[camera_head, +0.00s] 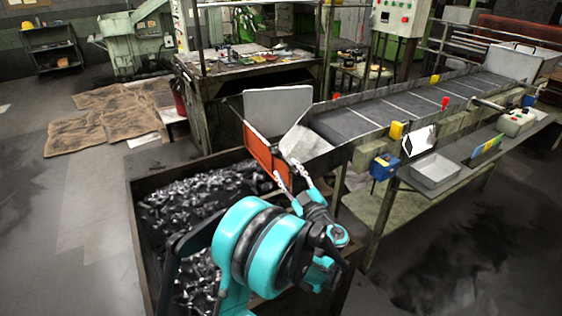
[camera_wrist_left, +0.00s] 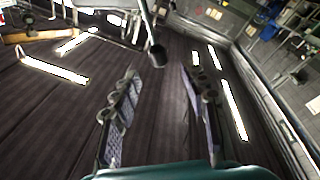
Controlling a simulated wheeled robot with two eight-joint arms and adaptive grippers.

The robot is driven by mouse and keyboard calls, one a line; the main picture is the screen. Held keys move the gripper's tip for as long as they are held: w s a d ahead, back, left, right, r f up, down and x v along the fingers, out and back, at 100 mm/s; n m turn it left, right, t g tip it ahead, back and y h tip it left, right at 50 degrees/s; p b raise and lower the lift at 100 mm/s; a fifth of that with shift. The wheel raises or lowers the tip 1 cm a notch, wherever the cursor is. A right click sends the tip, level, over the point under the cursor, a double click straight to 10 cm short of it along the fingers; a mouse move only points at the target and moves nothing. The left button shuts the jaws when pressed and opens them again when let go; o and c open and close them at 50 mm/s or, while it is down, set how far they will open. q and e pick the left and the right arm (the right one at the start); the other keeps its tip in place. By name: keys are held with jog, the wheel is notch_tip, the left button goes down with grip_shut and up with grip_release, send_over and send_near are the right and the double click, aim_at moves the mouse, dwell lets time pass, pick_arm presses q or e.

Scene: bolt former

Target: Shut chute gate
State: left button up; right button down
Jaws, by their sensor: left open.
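The orange chute gate (camera_head: 266,158) is a flat panel at the lower left end of the conveyor chute, tilted above the bin. A thin dark rod (camera_head: 232,110) sticks out from its upper left corner. My left gripper (camera_head: 285,172) is in front of the gate's lower right part, its fingers spread and nothing seen between them. In the left wrist view, the open fingers (camera_wrist_left: 158,85) point towards a grey rod with a dark round end (camera_wrist_left: 157,54), which shows just beyond them. Whether a finger touches the gate cannot be told. My right gripper is not in view.
A bin (camera_head: 140,205) full of dark metal parts lies under the gate and my arm. The conveyor (camera_head: 400,105) runs up to the right. A grey panel (camera_head: 277,110) stands behind the gate.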

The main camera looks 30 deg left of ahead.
pick_arm(q)
jog(key=shift+v, duration=1.7)
jog(key=shift+a, duration=0.1)
jog(key=s+f+m+g+h, duration=0.4)
jog(key=s+m+h, duration=0.4)
jog(key=s, duration=0.3)
jog(key=s+d+f+m+h, duration=0.2)
jog(key=s+d+m+h, duration=0.2)
jog(key=s+d+m, duration=0.1)
jog(key=s+d+f+m+h, duration=0.2)
jog(key=s+d+m+h, duration=0.2)
jog(key=s+d, duration=0.4)
jog(key=shift+f+m+h, duration=0.35)
jog(key=shift+m+h, duration=0.05)
